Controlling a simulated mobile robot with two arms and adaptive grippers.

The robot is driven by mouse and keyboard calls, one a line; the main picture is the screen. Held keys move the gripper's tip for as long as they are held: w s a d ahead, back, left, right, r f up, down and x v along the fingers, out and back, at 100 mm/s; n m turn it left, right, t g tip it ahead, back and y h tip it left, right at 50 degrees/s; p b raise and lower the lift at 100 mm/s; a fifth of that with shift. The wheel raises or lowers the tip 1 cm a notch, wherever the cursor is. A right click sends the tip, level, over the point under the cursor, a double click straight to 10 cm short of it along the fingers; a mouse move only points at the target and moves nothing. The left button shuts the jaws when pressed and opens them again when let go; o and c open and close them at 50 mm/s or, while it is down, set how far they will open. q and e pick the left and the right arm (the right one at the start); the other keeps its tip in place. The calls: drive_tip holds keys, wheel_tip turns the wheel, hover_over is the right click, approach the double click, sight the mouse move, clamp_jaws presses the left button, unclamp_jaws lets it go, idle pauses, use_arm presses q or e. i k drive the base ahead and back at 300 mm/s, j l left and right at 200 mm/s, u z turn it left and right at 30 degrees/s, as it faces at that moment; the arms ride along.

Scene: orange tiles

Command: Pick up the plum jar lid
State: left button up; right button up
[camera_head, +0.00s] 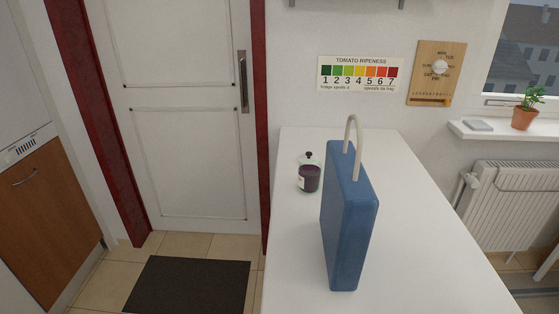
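The plum jar (309,179) stands upright on the white table, left of a tall blue case. It has dark purple contents and a pale label. Its lid (308,158) sits on top, pale and see-through with a small dark knob. Neither of my grippers shows in the head view.
The white table (420,240) runs along the wall, mostly clear to the right. The blue case (348,228) with a beige handle (352,130) stands upright close to the jar's right. A dark mat (188,284) lies on the floor before a white door (185,120).

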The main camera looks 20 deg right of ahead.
sight(309, 155)
drive_tip(key=i+j+u, duration=0.15)
drive_tip(key=j, duration=0.3)
drive_tip(key=i+j+u, duration=0.15)
drive_tip(key=i+j, duration=0.2)
drive_tip(key=i+j+u, duration=0.1)
drive_tip(key=i+j, duration=0.2)
drive_tip(key=j, duration=0.2)
drive_tip(key=i+z, duration=0.4)
drive_tip(key=i+j+z, duration=0.25)
drive_tip(key=i+z, duration=0.15)
drive_tip(key=i, duration=0.1)
